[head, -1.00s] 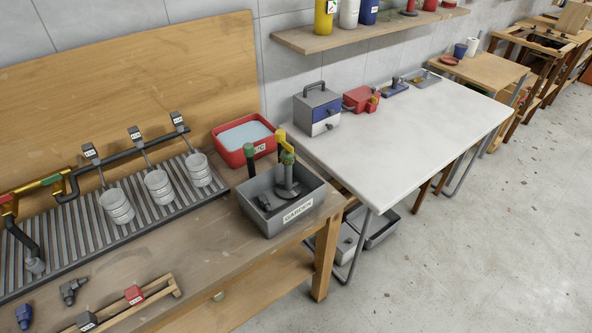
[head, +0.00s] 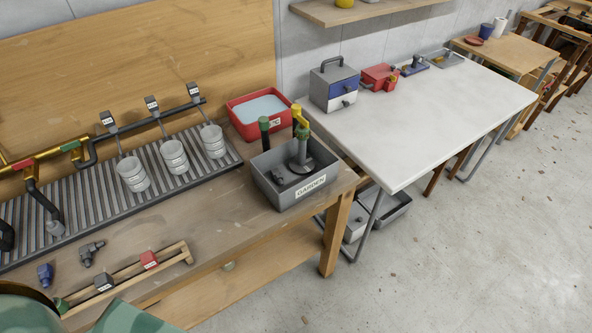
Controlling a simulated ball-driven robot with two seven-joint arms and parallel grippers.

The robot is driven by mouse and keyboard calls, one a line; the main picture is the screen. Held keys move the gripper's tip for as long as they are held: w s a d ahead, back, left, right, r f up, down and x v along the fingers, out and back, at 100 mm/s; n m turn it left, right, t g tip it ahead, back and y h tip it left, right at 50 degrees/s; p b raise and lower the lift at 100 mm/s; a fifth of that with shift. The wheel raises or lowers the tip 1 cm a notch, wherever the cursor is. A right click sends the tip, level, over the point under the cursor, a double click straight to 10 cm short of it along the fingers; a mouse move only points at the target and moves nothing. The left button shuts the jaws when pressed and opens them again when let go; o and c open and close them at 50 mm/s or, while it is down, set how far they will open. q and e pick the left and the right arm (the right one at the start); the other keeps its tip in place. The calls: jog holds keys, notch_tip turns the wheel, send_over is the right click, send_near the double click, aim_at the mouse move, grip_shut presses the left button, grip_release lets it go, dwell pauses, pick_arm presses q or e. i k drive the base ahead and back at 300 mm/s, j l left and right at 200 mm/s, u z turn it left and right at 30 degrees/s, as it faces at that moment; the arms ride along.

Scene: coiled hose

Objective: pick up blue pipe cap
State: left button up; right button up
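A small dark blue pipe piece (head: 45,275), which looks like the blue pipe cap, rests on the wooden workbench (head: 225,212) at the lower left. It stands clear of its neighbours, in front of the slatted drain grate (head: 97,205). A dark grey elbow fitting (head: 90,253) lies just to its right. Neither of my grippers shows in the head view.
A wooden rack (head: 175,254) with a red block and a grey block lies near the bench's front edge. A grey bin (head: 330,185) marked GARDEN and a red tub (head: 237,122) of water stand to the right. A white table (head: 430,120) lies beyond, mostly clear.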

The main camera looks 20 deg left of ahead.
aim_at(46, 271)
jog(key=u, duration=2.7)
